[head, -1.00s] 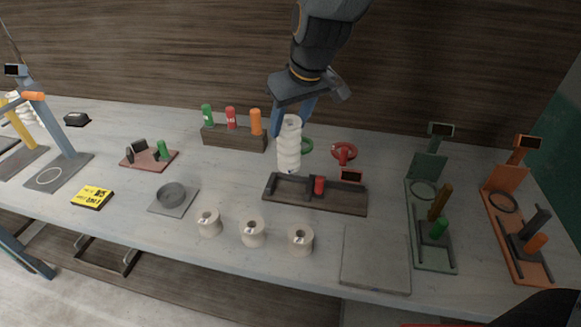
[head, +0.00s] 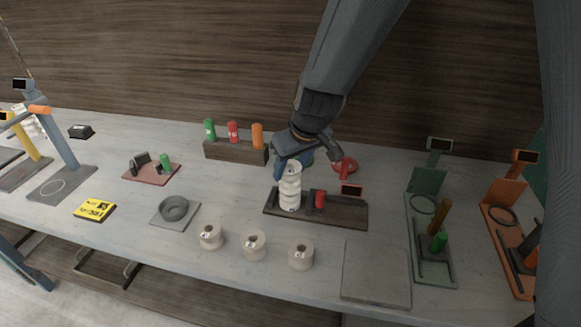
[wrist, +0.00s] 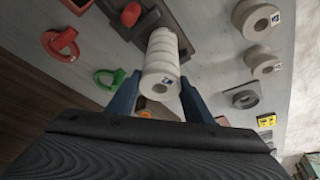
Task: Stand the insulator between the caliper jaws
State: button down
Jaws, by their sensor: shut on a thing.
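The white ribbed insulator (head: 290,188) is upright in my gripper (head: 289,172), over the left part of a dark caliper base (head: 340,218) with a red-knobbed slider (head: 319,200). In the wrist view my gripper (wrist: 157,88) has a blue finger on each side of the insulator (wrist: 161,62), and the dark base (wrist: 186,24) lies beyond it. The insulator's lower end appears at or just above the base, left of the red knob; I cannot tell if it touches. It hides the base's left part.
A grey plate (head: 376,272) lies front right, and green (head: 433,230) and orange gauges stand farther right. A wooden block (head: 236,151) with coloured cylinders is behind left. Red and green rings are behind the caliper.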

jog(key=shift+f, duration=0.1)
jog(key=c, duration=0.9)
grip_release()
jog(key=b+v, duration=0.1)
jog(key=v, duration=1.1)
jog(key=s+d+f+m+g+h, duration=0.1)
jog(key=s+d+f+m, duration=0.2)
jog(key=d, duration=0.8)
jog(key=s+d+f+m+g+h, duration=0.1)
jog(key=s+d+f+m, duration=0.3)
jog(key=d, duration=0.7)
jog(key=s+f, duration=0.2)
jog(key=s, duration=0.1)
jog(key=shift+s+f+h, duration=0.3)
jog(key=shift+s+f, duration=0.05)
